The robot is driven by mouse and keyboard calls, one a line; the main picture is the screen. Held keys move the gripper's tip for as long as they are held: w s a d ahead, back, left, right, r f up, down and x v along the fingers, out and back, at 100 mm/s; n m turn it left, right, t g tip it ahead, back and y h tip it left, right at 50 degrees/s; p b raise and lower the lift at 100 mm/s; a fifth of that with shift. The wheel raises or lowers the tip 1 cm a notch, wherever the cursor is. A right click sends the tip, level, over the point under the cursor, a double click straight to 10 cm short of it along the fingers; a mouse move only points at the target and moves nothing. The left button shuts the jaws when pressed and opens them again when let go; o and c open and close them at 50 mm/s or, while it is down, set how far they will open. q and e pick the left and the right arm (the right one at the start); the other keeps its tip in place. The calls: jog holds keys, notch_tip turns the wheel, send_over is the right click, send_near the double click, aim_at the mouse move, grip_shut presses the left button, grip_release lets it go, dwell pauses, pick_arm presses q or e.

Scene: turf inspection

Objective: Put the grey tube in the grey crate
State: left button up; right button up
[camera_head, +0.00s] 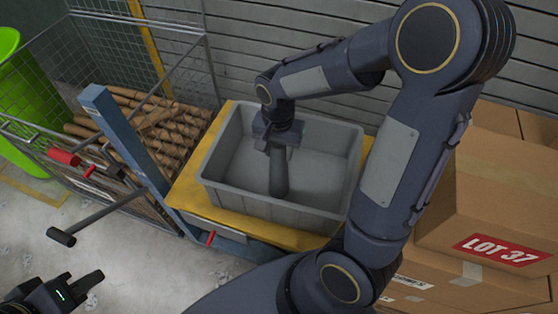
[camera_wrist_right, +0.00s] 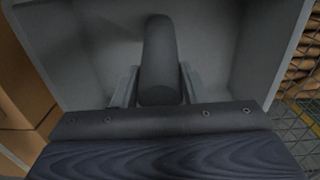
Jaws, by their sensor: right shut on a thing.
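The grey crate (camera_head: 330,148) stands open on a yellow-edged platform in the middle of the head view; its wall also shows in the right wrist view (camera_wrist_right: 50,62). My right gripper (camera_head: 279,150) is over the crate, pointing down into it, shut on the grey tube (camera_head: 279,178). In the right wrist view the tube (camera_wrist_right: 159,60) sits between the two fingers (camera_wrist_right: 158,88) with the crate floor behind it. I cannot tell whether the tube touches the floor. My left gripper (camera_head: 82,290) is at the lower left, away from the crate, with its fingers apart and nothing between them.
The platform (camera_head: 185,192) has a blue post (camera_head: 130,140) on its left. A wire cage (camera_head: 150,70) with brown wooden pieces stands behind left. Cardboard boxes (camera_head: 490,205) are stacked at the right. A green bin (camera_head: 20,100) is far left.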

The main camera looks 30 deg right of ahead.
aim_at(279, 170)
jog(key=shift+f, duration=1.9)
jog(key=shift+f+b, duration=0.2)
jog(key=shift+b, duration=0.2)
jog(key=o, duration=1.3)
jog(key=shift+r, duration=0.1)
jog(key=shift+c, duration=0.2)
